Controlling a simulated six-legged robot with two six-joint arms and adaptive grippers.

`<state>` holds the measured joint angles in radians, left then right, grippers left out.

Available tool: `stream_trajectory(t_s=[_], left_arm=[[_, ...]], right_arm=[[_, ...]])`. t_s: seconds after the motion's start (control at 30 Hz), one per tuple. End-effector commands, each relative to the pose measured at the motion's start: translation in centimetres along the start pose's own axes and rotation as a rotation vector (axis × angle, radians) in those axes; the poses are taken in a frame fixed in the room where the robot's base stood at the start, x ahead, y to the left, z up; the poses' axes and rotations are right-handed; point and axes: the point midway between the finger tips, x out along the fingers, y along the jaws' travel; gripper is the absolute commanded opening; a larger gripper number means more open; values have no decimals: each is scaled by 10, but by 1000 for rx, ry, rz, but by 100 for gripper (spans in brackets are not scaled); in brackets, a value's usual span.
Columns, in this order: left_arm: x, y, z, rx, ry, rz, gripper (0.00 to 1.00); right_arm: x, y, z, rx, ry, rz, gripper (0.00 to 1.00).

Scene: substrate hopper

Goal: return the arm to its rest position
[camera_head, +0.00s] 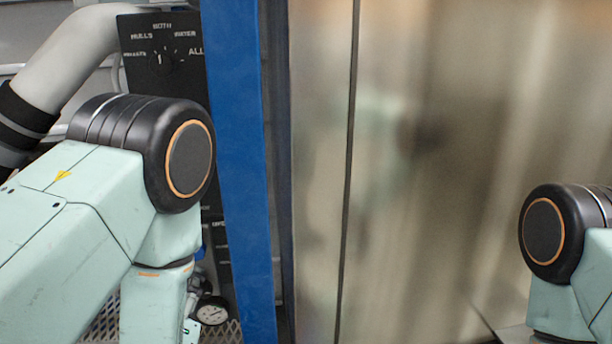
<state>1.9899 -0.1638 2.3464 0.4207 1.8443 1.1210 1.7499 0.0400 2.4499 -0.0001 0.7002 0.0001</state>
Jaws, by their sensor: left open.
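My left arm (75,215) comes in from the left, pale green, with a large black, orange-ringed joint (188,158). From that joint a link (153,300) runs straight down and leaves the picture at the bottom edge. My left gripper's fingers do not show. My right arm shows only at the right edge, with a black, orange-ringed joint (543,231) and a pale green link (560,310) below it. My right gripper does not show.
A blue post (240,170) stands just right of my left arm's joint. A black dial panel (163,55), a grey pipe (75,55) and a small gauge (211,311) are around that arm. A brushed metal wall (430,150) fills the middle and right.

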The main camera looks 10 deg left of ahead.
Motion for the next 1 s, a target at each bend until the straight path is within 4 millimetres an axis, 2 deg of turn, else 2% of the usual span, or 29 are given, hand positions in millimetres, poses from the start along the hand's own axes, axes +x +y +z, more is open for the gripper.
stream_trajectory(t_s=[0.13,0.27,0.37,0.47,0.5,0.6,0.7,0.8,0.9,1.0], left_arm=[[-8,-37,29,243,-163,-153,65],[-36,-85,62,485,-410,-299,65],[-73,-123,86,653,-639,-384,65],[-121,-158,104,796,-897,-440,65],[-144,-171,110,843,-1006,-455,65],[-198,-194,117,922,-1252,-471,65],[-242,-208,119,937,-1427,-485,65],[-271,-218,119,903,-1504,-518,65],[-281,-224,118,886,-1518,-541,65],[-282,-224,118,886,-1520,-544,65]], right_arm=[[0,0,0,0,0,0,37],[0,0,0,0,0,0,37],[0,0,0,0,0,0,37],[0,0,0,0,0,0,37],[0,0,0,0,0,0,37],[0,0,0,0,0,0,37],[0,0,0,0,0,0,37],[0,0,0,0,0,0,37],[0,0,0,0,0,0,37],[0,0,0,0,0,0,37]])
